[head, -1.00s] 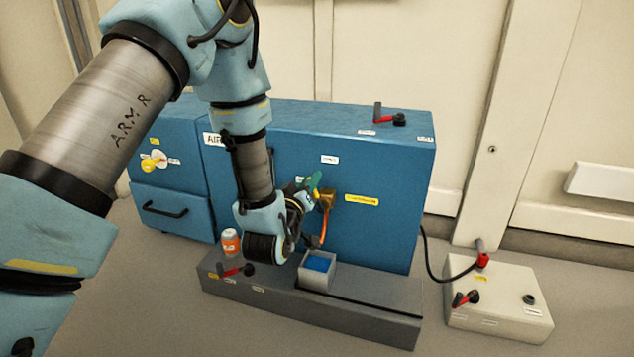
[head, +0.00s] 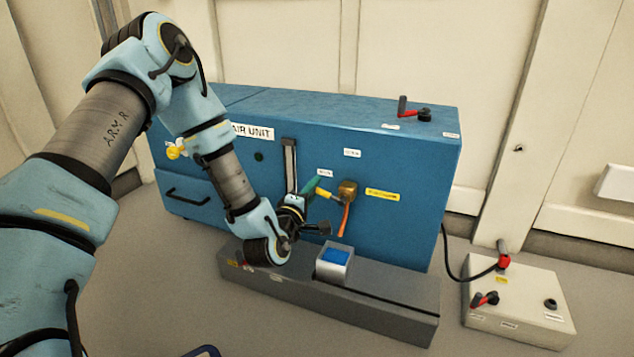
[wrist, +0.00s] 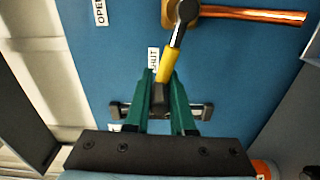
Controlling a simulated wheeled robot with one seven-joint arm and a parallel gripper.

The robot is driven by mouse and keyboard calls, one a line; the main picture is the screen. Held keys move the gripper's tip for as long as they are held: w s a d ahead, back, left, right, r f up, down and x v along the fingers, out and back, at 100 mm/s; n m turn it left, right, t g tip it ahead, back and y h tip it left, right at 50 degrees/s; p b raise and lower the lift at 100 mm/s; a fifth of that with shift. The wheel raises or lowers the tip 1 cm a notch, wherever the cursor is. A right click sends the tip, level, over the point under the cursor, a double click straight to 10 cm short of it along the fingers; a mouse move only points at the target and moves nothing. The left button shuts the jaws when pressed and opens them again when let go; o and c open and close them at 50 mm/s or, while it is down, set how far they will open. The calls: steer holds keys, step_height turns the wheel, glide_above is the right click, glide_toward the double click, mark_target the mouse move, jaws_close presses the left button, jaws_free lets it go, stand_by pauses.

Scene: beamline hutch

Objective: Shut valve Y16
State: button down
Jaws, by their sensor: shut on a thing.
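The valve (head: 347,190) is a brass body on the front of the blue air unit, with a copper pipe running down from it. Its yellow-sleeved lever (head: 325,194) points left in the head view. In the wrist view the lever (wrist: 169,66) comes down from the valve (wrist: 182,10) to between my green fingers. My gripper (wrist: 163,80) is shut on the lever's outer end. It also shows in the head view (head: 314,188). The SHUT label (wrist: 153,60) is beside the lever; the OPEN label (wrist: 99,12) is farther off. The yellow tag (head: 383,195) is too small to read.
A grey plinth (head: 390,310) with a blue-topped box (head: 334,264) stands below the valve. A vertical bar (head: 290,165) is on the unit behind my wrist. Red levers sit on the unit's top (head: 408,113) and on a pale box (head: 520,308) at right.

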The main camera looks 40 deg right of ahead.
steer(key=shift+w+f+n, duration=0.1)
steer(key=shift+f+n, duration=0.9)
steer(key=shift+n, duration=0.5)
steer(key=c, duration=0.8)
jaws_free()
steer(key=shift+o, duration=0.2)
steer(key=shift+a, duration=0.1)
steer(key=p+v, duration=0.4)
steer(key=v, duration=0.6)
steer(key=shift+a, duration=0.3)
steer(key=shift+f, duration=0.1)
